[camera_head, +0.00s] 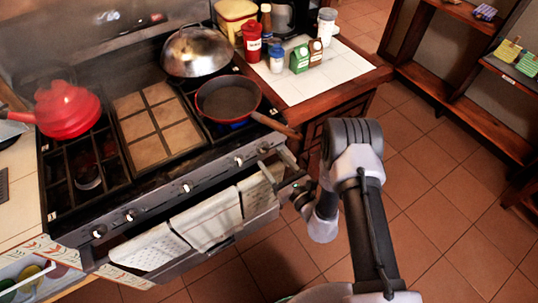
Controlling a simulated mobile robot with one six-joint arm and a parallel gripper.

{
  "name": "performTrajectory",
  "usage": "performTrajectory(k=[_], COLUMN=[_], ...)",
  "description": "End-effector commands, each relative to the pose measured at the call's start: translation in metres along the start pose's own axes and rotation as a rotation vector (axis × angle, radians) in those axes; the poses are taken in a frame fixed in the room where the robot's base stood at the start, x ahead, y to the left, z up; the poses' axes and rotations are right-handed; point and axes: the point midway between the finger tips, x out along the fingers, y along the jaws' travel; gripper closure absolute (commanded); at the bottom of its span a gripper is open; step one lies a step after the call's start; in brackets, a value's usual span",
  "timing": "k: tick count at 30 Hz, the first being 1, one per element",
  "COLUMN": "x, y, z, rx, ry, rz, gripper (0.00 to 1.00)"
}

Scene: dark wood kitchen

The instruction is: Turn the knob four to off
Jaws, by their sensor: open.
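The stove's front panel (160,200) carries a row of several small knobs. From the left, the fourth knob (238,161) that I can make out sits towards the right end. Another knob (264,147) is farther right, close to my gripper. No numbers are readable, and the knob settings are too small to tell. My gripper (275,167) is open, in front of the panel's right end, its fingers pointing towards the panel. I cannot tell whether a finger touches a knob. A blue glow shows under the red frying pan (228,97) on the right burner.
The pan's wooden handle (277,125) juts over the stove edge above my gripper. Towels (207,220) hang on the oven handle below the knobs. A red kettle (68,110) and a domed lid (197,51) stand on the stove. Tiled floor is open at right.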

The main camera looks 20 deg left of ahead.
Motion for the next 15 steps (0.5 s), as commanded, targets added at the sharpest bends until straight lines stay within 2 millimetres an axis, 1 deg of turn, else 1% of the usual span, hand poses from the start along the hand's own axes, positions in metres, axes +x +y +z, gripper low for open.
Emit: performTrajectory(k=[1, 3, 6, 10, 15], x=[0.011, 0.023, 0.035, 0.041, 0.041], y=[0.001, 0.0, 0.0, 0.0, -0.001], z=[-0.001, -0.001, 0.0, 0.0, 0.001], rx=[-0.003, -0.001, -0.001, 0.001, 0.001], ry=[-0.003, -0.002, -0.001, 0.0, 0.001], rz=[0.002, 0.001, 0.001, -0.001, -0.002], gripper=[0.37, 0.37, 0.37, 0.37, 0.37])
